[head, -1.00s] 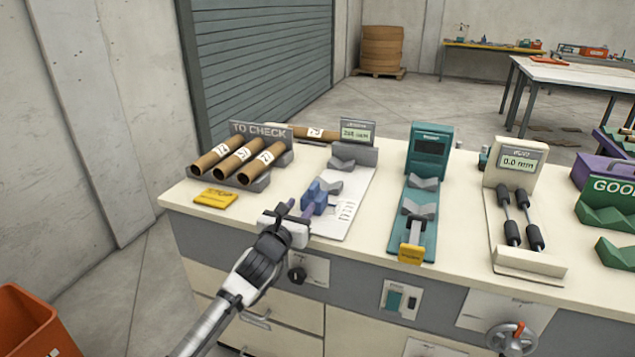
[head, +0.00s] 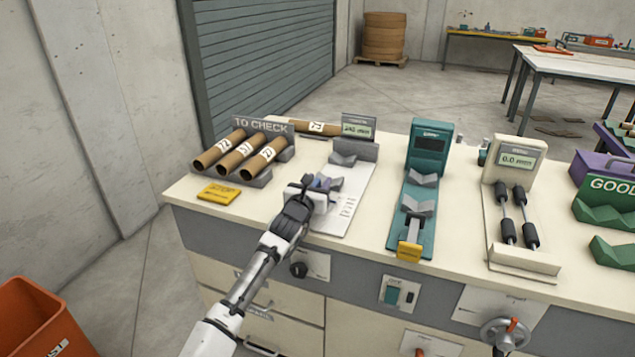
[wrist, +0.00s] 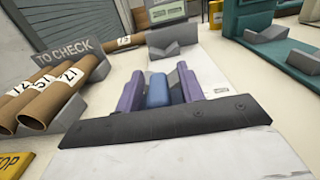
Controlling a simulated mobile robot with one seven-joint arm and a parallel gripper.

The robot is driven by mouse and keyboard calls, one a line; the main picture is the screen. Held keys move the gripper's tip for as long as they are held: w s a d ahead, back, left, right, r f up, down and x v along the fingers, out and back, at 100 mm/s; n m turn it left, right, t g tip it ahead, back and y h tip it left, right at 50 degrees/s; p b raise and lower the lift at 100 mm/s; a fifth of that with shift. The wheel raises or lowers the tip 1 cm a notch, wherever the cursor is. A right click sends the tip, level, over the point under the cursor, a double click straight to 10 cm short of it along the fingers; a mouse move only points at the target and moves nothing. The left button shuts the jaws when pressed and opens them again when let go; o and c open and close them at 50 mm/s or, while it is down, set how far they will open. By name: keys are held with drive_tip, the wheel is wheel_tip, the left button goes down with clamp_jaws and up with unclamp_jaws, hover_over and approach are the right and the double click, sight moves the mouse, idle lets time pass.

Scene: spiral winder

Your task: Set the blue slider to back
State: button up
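The blue slider (wrist: 157,89) sits on a white plate (wrist: 215,140) of the gauge on the bench, with a grey V-block just behind it. My gripper (head: 318,183) is over the front part of this gauge and hides most of the slider in the head view. In the wrist view my gripper's purple fingers (wrist: 160,90) stand on either side of the slider. A gap shows on the right of the slider, and the left finger is very close to it. The gauge's display (head: 358,127) and fixed grey V-block (head: 343,159) stand at the rear.
The TO CHECK rack (head: 262,126) with several cardboard tubes is left of the gauge. A yellow tag (head: 219,193) lies in front of it. A teal gauge (head: 431,150) stands to the right. An orange bin (head: 40,325) is on the floor at lower left.

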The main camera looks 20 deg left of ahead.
clamp_jaws()
drive_tip(key=shift+s+a+b, duration=0.15)
drive_tip(key=shift+s+b, duration=0.6)
drive_tip(key=shift+s, duration=1.4)
drive_tip(key=shift+f, duration=0.15)
unclamp_jaws()
drive_tip(key=shift+s, duration=0.15)
